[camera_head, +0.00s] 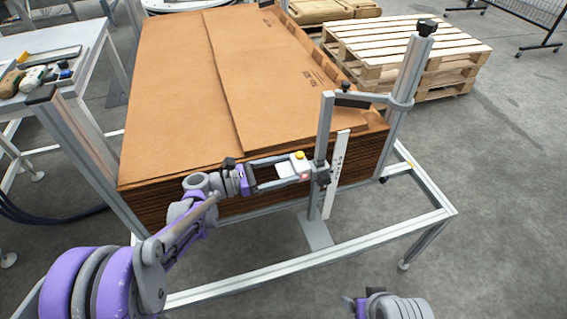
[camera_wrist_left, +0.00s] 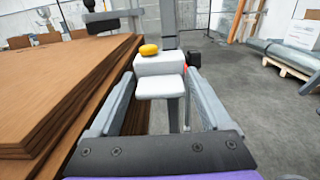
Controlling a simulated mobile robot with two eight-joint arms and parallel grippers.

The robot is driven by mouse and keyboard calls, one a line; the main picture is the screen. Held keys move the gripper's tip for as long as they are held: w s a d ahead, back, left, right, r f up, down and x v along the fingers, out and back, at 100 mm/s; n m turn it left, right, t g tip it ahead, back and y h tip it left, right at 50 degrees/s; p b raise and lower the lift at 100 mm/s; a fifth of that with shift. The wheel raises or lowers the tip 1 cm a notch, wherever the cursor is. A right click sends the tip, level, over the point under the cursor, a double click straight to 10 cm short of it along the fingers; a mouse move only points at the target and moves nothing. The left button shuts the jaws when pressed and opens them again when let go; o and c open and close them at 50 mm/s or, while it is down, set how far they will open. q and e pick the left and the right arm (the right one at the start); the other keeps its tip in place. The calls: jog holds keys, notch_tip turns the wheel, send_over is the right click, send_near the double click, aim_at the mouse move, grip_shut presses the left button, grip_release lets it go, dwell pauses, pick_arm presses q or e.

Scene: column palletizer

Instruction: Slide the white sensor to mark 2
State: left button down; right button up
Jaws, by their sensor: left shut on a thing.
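The white sensor (camera_head: 298,165), a small block with a yellow knob on top and a red spot on its side, is at the upright grey post (camera_head: 325,125). A white marked strip (camera_head: 337,178) stands just right of the post; its marks are too small to read. My left gripper (camera_head: 287,172) reaches in from the left and is shut on the sensor. In the left wrist view the sensor (camera_wrist_left: 160,75) sits between the two fingers, its yellow knob upward. Of my right arm only a part shows at the bottom edge; its fingers are not visible.
A tall stack of brown cardboard sheets (camera_head: 175,90) lies directly behind and left of the post. A metal frame (camera_head: 300,262) runs around it, with a corner post (camera_head: 408,75) and clamp arm at right. Wooden pallets (camera_head: 400,45) stand behind. Floor at right is clear.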

pick_arm(q)
jog(key=shift+f, duration=0.85)
jog(key=shift+r, duration=0.1)
pick_arm(e)
jog(key=shift+f, duration=0.45)
pick_arm(q)
jog(key=shift+c, duration=0.2)
grip_release()
jog(key=shift+a, duration=0.1)
jog(key=p+v, duration=0.1)
jog(key=v, duration=0.9)
jog(key=shift+a, duration=0.35)
pick_arm(e)
jog(key=shift+r, duration=0.7)
pick_arm(q)
jog(key=shift+s+d+r, duration=0.1)
jog(key=shift+s, duration=0.05)
